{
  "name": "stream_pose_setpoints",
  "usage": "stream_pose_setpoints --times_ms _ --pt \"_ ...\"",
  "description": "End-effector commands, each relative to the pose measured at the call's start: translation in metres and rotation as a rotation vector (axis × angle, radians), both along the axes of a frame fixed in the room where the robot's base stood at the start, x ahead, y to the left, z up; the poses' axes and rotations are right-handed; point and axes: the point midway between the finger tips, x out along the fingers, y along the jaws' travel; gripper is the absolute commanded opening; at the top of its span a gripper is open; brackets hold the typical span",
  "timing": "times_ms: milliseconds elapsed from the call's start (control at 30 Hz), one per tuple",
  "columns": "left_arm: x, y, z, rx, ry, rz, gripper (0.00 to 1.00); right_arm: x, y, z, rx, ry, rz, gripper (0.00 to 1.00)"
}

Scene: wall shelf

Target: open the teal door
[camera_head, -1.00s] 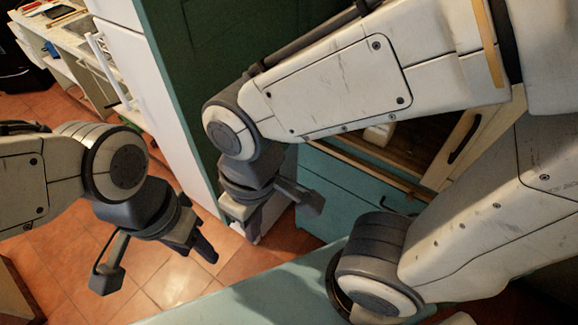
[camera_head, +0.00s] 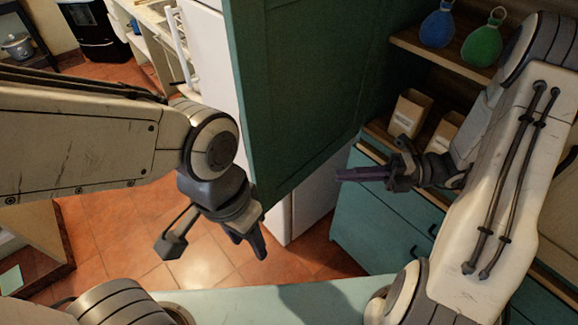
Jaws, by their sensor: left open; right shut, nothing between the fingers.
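The teal door (camera_head: 295,95) stands swung out from the wall shelf, as a tall dark green panel in the middle of the view. Its far side is turned away from me. My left gripper (camera_head: 254,245) is open and empty, pointing down in front of the door's lower left corner, over the tiled floor. My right gripper (camera_head: 342,175) is shut and empty, pointing left, at the right of the door's lower edge and in front of the shelf. I cannot tell whether it touches the door. No handle on the door shows.
The shelf (camera_head: 440,50) holds a blue bottle (camera_head: 437,25), a green bottle (camera_head: 484,40) and small cartons (camera_head: 409,113). Teal drawers (camera_head: 375,225) sit below it. A teal surface (camera_head: 270,305) lies close in front. A white panel (camera_head: 215,60) stands behind the door.

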Motion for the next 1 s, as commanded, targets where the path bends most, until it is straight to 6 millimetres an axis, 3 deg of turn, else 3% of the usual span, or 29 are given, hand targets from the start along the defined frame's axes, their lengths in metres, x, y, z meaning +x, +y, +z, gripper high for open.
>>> stream_pose_setpoints --times_ms 167,633,800,1000 --pt "0.000 0.000 0.002 0.000 0.000 0.000 0.50 0.005 0.005 0.000 0.027 0.043 -0.036 0.00" --pt "0.000 0.000 0.021 0.000 0.000 0.000 0.50 0.009 0.099 0.001 0.022 0.039 -0.028 0.00" --pt "0.000 0.000 0.027 0.000 0.000 0.000 0.50 0.030 0.113 0.000 0.021 0.036 -0.030 0.00" --pt "0.000 0.000 0.029 0.000 0.000 0.000 0.50 0.038 0.120 -0.001 0.022 0.037 -0.033 0.00"
